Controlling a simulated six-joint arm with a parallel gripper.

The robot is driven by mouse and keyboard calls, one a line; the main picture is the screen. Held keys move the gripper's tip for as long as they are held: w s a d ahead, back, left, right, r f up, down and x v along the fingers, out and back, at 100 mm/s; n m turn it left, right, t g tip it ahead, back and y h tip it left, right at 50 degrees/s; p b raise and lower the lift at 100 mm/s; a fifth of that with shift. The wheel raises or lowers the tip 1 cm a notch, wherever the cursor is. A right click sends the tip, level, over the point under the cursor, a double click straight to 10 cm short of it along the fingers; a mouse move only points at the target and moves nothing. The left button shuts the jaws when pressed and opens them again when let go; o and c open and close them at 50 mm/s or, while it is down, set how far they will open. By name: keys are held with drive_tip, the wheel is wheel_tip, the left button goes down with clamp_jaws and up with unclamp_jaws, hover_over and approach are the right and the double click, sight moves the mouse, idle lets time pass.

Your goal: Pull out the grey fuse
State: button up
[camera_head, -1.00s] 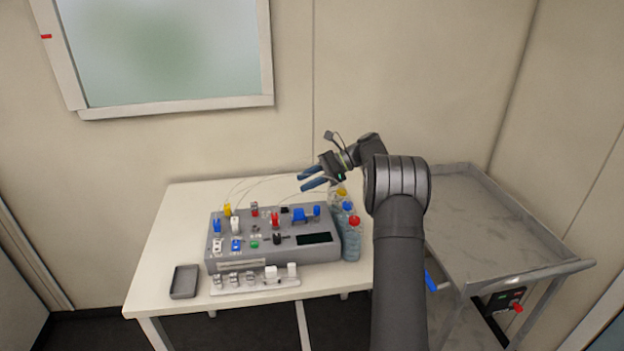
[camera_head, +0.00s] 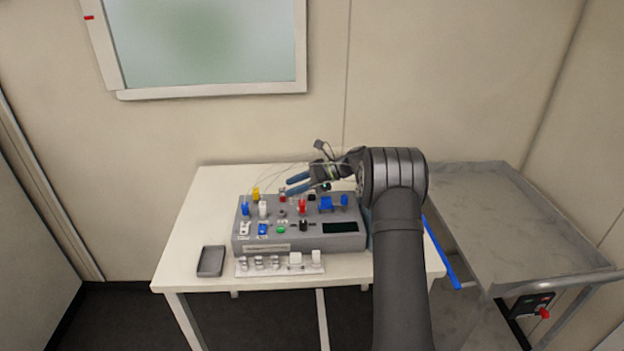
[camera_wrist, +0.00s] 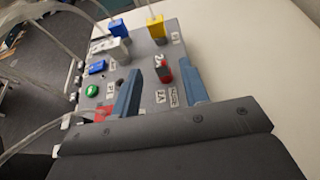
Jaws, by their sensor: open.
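The grey device box (camera_head: 244,240) stands on the white table, with coloured plugs, switches and a dark display on top. A small dark grey and red piece (camera_wrist: 164,72) stands upright on its panel in the wrist view, beside a "2A" label. It may be the grey fuse; I cannot be sure. My gripper (camera_head: 292,186) is over the back part of the box. In the wrist view my gripper (camera_wrist: 158,88) is open, its two blue fingers apart on either side of that piece. I see no clear contact.
A yellow plug (camera_wrist: 156,28) and a blue plug (camera_wrist: 120,28) with tubes stand nearby. A metal cart (camera_head: 490,220) stands right.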

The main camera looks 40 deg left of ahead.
drive_tip(key=shift+x, duration=1.35)
drive_tip(key=shift+c, duration=0.2)
clamp_jaws()
drive_tip(key=shift+r, duration=0.1)
drive_tip(key=shift+r, duration=0.4)
drive_tip(key=shift+r, duration=0.8)
drive_tip(key=shift+r, duration=0.3)
